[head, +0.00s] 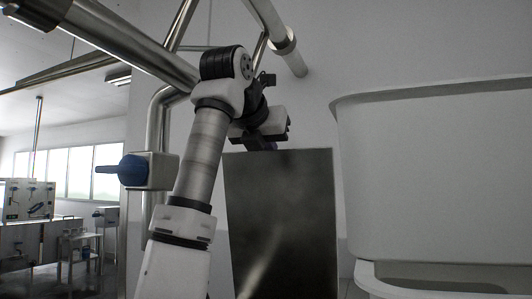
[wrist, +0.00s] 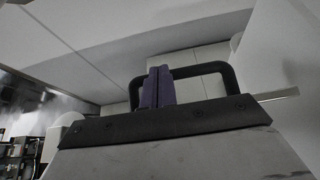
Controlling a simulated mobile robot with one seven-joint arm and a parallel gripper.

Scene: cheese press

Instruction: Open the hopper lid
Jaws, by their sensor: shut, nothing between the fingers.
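My gripper (head: 266,143) is at the top edge of a dark metal panel (head: 285,220) that stands upright in the middle of the head view. I cannot tell for sure whether this panel is the hopper lid. In the wrist view my two purple-grey fingers (wrist: 157,88) are shut together with nothing between them. A black loop-shaped handle (wrist: 205,68) shows around and behind the fingers, which overlap its left part. I cannot tell whether they touch it. The fingertips are hard to make out in the head view.
A large white tub (head: 430,170) with a thick rim stands close on the right. Steel pipes (head: 130,45) cross overhead on the left. A box with a blue knob (head: 130,170) is left of my arm. Benches and windows lie far left.

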